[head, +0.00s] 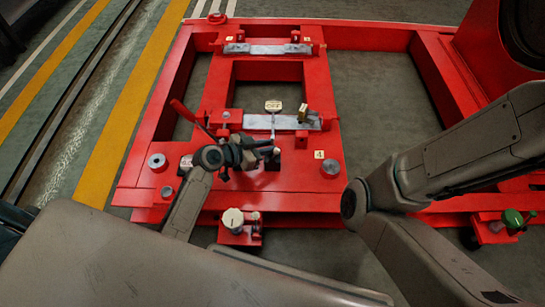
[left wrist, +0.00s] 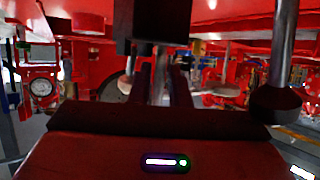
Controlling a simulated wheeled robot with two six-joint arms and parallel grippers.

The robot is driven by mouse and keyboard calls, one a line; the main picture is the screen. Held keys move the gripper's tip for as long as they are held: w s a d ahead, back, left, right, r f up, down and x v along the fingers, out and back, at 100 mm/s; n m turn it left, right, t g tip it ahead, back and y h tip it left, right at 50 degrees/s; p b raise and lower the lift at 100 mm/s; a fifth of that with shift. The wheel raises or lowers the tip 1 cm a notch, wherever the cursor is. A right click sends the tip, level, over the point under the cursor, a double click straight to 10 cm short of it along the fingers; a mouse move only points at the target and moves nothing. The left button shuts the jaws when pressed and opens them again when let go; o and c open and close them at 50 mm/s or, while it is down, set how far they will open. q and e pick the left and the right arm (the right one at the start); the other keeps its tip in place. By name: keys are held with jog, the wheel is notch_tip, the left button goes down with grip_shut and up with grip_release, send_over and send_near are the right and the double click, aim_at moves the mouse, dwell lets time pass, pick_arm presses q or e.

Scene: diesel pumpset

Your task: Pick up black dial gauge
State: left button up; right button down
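My left gripper (head: 266,150) is over the front part of the red frame (head: 240,180). In the left wrist view its two dark fingers (left wrist: 161,80) stand apart, with a narrow gap and no clearly held object between them. A round gauge with a white face (left wrist: 42,88) shows at the left of that view, apart from the fingers. I cannot tell whether it is the black dial gauge. A black block (left wrist: 152,25) hangs in the upper middle, above the fingers. In the head view, the black dial gauge cannot be made out for certain. My right gripper is out of view.
A small plate marked OFF (head: 273,105) stands beyond my left gripper, near a grey metal bar (head: 255,122). A red lever (head: 185,112) rises to its left. A white knob (head: 233,218) is on the near side. Open floor (head: 375,100) lies inside the frame.

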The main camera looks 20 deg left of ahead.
pick_arm(q)
grip_shut()
dwell(1.3)
jog(key=shift+r, duration=0.1)
